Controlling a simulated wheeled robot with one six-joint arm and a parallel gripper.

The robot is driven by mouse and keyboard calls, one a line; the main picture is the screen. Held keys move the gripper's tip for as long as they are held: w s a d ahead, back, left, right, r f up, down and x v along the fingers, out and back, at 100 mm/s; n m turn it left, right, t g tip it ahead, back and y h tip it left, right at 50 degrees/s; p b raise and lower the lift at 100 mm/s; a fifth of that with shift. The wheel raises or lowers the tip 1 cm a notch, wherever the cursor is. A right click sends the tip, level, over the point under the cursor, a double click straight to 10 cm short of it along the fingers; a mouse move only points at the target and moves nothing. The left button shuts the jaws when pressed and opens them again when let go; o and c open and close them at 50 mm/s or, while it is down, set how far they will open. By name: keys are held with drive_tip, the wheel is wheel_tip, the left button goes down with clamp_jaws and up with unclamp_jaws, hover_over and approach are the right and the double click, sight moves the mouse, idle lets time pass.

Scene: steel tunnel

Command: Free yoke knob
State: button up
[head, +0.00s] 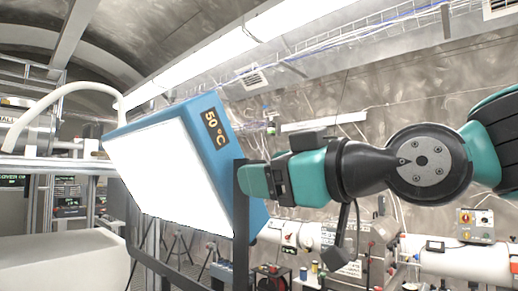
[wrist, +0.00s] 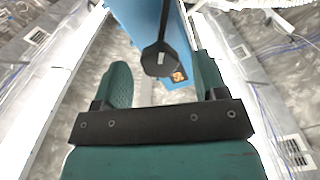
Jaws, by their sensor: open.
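In the wrist view the blue box (wrist: 137,15) lies behind the yoke arm (wrist: 165,20). The arm ends in a dark, rounded piece, apparently the knob end (wrist: 158,62), with a small white mark. My gripper (head: 252,180) is at the yoke arm's upper end in the head view. In the wrist view my gripper (wrist: 160,78) is open, one green finger each side of the knob end. I cannot tell whether they touch; its head-view side is hidden.
A pale hose (head: 60,92) arches at the left above steel racking. Behind stand a steel tank (head: 350,265), a white pipe (head: 470,262) and a control box (head: 475,224). A cable tray (head: 370,40) runs overhead. Open air surrounds my arm.

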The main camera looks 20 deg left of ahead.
drive_tip(key=shift+p+x, duration=0.35)
drive_tip(key=shift+x, duration=0.8)
drive_tip(key=c, duration=0.9)
